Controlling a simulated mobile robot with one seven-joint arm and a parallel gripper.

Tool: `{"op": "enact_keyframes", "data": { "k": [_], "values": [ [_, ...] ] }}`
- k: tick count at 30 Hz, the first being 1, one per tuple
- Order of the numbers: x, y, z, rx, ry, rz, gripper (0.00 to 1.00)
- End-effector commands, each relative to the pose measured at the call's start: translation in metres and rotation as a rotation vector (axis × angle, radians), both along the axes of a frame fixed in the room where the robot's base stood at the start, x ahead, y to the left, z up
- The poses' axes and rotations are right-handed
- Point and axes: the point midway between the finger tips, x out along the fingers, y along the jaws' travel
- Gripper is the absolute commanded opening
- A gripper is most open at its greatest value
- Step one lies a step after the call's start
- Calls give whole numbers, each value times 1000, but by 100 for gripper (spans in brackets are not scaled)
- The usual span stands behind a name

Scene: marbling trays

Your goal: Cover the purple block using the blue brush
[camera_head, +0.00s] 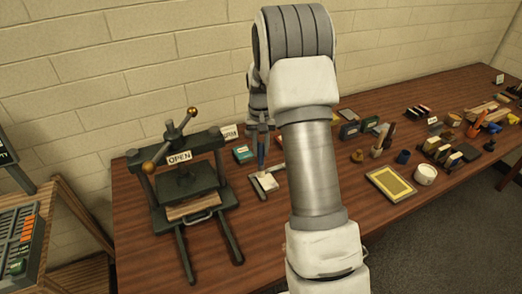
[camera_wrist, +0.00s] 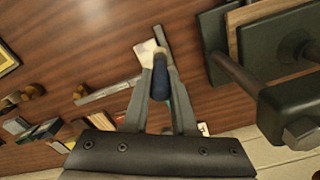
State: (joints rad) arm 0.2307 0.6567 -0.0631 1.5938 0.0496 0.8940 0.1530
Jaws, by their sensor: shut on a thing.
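My gripper (camera_wrist: 161,72) points down at the table and is shut on the blue brush (camera_wrist: 160,82), whose blue handle stands between the fingers. In the head view the blue brush (camera_head: 261,152) hangs upright below my gripper (camera_head: 258,127), left of my arm. The brush's lower end is hard to make out, so I cannot tell whether it touches anything. I cannot make out a purple block in either view; my arm hides part of the table in the head view.
A grey L-shaped bar (camera_head: 258,187) with a white piece (camera_head: 268,181) lies below the brush. A dark press (camera_head: 185,180) marked OPEN stands to the left. A yellow framed panel (camera_head: 391,184), a white bowl (camera_head: 425,174) and several small blocks lie to the right.

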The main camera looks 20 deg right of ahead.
Motion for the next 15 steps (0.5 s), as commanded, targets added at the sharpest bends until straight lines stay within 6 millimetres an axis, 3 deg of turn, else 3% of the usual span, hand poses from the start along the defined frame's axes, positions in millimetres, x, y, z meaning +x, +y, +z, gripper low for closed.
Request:
{"op": "enact_keyframes", "data": {
  "k": [6,15],
  "values": [
    [-1,1,20,-1,-2,1,0],
    [-1,1,20,0,-1,1,0]
  ]
}}
